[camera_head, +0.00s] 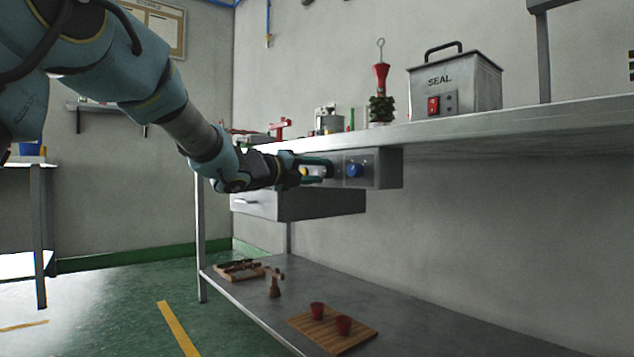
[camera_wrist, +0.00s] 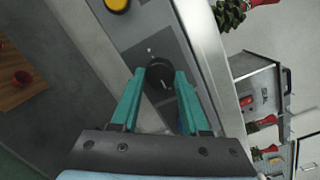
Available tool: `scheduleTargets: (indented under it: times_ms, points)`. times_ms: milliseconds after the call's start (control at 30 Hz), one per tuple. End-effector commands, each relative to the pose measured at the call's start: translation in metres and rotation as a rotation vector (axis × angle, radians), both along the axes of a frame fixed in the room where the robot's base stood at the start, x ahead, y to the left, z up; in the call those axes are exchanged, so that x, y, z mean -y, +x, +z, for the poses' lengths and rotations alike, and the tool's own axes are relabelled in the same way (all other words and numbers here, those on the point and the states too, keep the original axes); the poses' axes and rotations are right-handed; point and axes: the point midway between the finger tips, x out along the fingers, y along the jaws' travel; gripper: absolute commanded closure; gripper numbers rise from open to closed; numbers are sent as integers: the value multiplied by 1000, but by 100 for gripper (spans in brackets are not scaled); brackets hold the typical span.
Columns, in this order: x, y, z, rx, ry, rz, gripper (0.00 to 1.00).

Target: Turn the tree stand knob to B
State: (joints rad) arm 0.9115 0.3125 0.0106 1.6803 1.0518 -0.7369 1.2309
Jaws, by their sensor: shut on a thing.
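The black round knob (camera_wrist: 160,76) sits on the face of a grey control box (camera_head: 387,168) under the bench top. Small pale marks lie on the panel beside it, too small to read. My gripper (camera_head: 326,171) reaches the box from the left. In the wrist view its teal fingers (camera_wrist: 160,71) stand on either side of the knob and are shut on it. The tree stand (camera_head: 380,92), red with dark green tiers, stands upright on the bench above.
A blue knob (camera_head: 355,170) is on the box right of my gripper; a yellow button (camera_wrist: 117,4) is on its other side. The bench edge (camera_head: 480,125) runs close above my gripper. A drawer (camera_head: 325,204) lies below. The SEAL machine (camera_head: 470,85) stands on the bench.

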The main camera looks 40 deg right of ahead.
Motion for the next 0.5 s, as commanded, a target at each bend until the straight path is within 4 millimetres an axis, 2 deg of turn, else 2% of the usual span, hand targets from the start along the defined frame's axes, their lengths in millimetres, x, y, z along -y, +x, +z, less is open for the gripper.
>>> scheduleTargets:
  times_ms: [500]
  points:
    - [0, 0, -2, 31, 2, -1, 100]
